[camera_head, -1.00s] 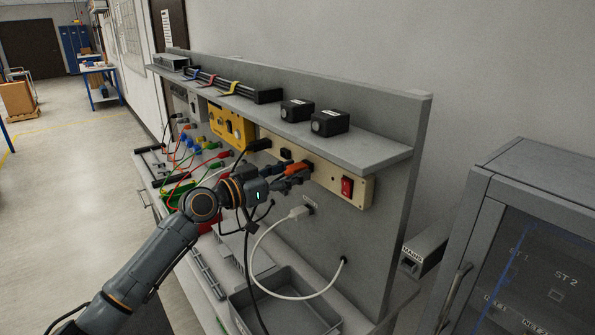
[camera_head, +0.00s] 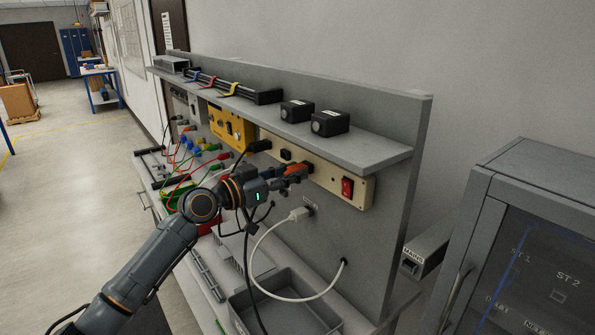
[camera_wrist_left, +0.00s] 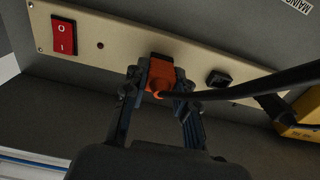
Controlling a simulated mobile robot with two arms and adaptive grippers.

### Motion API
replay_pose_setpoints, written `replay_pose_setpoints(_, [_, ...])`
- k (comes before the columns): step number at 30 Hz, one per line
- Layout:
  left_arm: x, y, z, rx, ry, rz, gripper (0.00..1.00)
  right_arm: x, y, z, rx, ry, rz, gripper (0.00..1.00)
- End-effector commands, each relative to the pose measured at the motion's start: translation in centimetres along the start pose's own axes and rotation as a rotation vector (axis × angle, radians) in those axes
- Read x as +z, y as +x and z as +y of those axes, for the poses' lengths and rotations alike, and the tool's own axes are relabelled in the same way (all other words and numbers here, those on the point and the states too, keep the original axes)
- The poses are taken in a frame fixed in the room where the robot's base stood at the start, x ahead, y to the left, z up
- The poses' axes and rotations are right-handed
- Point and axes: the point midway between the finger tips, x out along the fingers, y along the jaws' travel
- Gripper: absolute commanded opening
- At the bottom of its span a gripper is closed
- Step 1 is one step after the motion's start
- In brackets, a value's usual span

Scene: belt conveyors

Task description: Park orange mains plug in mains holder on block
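The orange mains plug (camera_head: 297,169) sits at the cream socket strip on the bench's back panel. In the left wrist view, the plug (camera_wrist_left: 160,76) is against the strip, with a black cable running off to the right. My left gripper (camera_head: 284,175) is at the plug, its fingertips (camera_wrist_left: 160,88) on both sides, closed in against it. A grey block (camera_head: 428,246) with a label reading like "MAINS" is at the right end of the bench; any holder opening on it is not clear. My right gripper is not in view.
The cream strip (camera_head: 328,176) carries a red rocker switch (camera_head: 347,187) and black sockets. A white plug and cable (camera_head: 262,240) loop below over a grey tray (camera_head: 285,310). A shelf with two black boxes (camera_head: 329,122) overhangs. A grey cabinet (camera_head: 530,215) stands right.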

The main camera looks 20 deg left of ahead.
Motion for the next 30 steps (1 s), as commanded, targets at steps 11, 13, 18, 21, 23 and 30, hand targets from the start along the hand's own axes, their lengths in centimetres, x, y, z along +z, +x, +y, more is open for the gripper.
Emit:
replay_pose_setpoints(11, [0.0, -0.1, 0.0, 0.000, 0.000, 0.000, 0.00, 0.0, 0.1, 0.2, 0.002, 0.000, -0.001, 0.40])
replay_pose_setpoints(13, [0.0, -0.3, 0.0, -0.001, 0.000, 0.000, 0.00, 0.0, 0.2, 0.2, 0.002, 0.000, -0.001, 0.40])
replay_pose_setpoints(18, [0.1, -0.5, 0.0, 0.000, 0.000, -0.001, 0.00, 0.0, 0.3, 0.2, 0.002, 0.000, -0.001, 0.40])
replay_pose_setpoints(21, [0.1, -0.5, 0.0, 0.000, 0.000, -0.001, 0.00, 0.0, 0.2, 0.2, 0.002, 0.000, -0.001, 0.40])
replay_pose_setpoints(23, [0.1, -0.5, 0.0, 0.000, 0.000, -0.001, 0.00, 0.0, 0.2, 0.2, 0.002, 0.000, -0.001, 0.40])
replay_pose_setpoints(30, [0.1, -1.5, -0.1, -0.001, 0.000, 0.000, 0.00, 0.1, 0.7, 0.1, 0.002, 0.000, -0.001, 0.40])
